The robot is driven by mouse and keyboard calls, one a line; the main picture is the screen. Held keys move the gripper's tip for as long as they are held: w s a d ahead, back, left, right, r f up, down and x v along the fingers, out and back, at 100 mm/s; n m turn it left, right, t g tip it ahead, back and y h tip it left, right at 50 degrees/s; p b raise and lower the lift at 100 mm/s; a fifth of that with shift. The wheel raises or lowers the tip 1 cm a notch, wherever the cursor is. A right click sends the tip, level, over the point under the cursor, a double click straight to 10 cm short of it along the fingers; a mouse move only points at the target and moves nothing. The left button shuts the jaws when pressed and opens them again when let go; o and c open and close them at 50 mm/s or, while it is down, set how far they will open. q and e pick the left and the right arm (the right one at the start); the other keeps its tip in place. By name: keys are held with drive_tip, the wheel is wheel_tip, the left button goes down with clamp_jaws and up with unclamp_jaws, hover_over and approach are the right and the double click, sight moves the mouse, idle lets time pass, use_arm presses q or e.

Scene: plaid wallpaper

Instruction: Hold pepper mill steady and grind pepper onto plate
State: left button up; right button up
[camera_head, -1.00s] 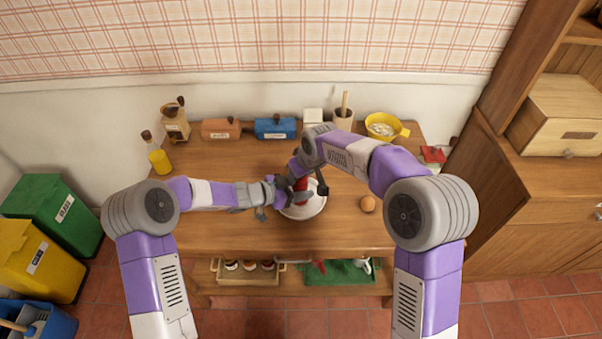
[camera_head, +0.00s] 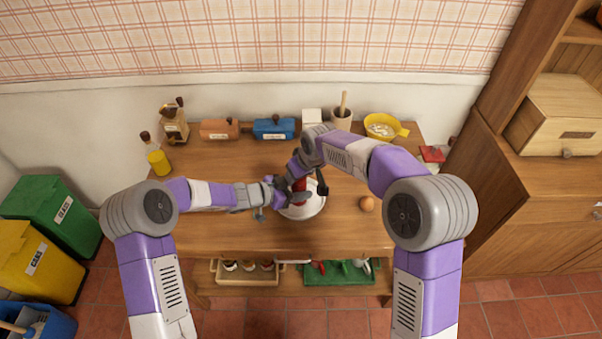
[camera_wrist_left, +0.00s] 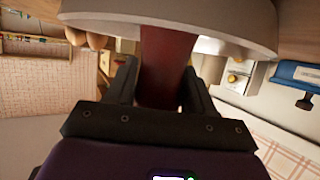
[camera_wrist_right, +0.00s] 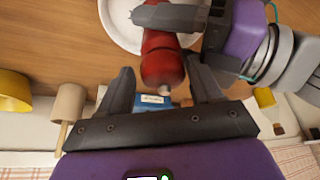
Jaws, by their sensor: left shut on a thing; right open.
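The red pepper mill (camera_head: 300,184) is above the white plate (camera_head: 302,210) on the wooden table. My left gripper (camera_head: 284,190) is shut on the mill from the left; the left wrist view shows its dark red body (camera_wrist_left: 165,65) between the fingers, with the plate behind. In the right wrist view the mill (camera_wrist_right: 160,60) ends in a rounded knob with a small pale tip. My right gripper (camera_wrist_right: 165,88) is open, its fingers on either side of the knob end and apart from it. In the head view the right arm partly hides the mill.
An egg (camera_head: 367,203) lies right of the plate. Along the back stand an orange box (camera_head: 220,129), a blue box (camera_head: 273,128), a mortar (camera_head: 342,118) and a yellow bowl (camera_head: 383,127). A yellow bottle (camera_head: 158,162) stands at the left. The table's front is clear.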

drive_tip(key=v, duration=0.8)
drive_tip(key=s+a+r+n+h, duration=0.1)
drive_tip(key=a+r+n+h, duration=0.15)
drive_tip(key=n, duration=0.85)
drive_tip(key=a+r+n+h, duration=0.1)
drive_tip(key=a+n+h, duration=0.2)
drive_tip(key=n, duration=0.8)
drive_tip(key=shift+n+y, duration=0.25)
drive_tip(key=shift+n, duration=0.05)
drive_tip(key=x, duration=1.1)
drive_tip(key=shift+d+f, duration=0.25)
drive_tip(key=shift+f, duration=0.15)
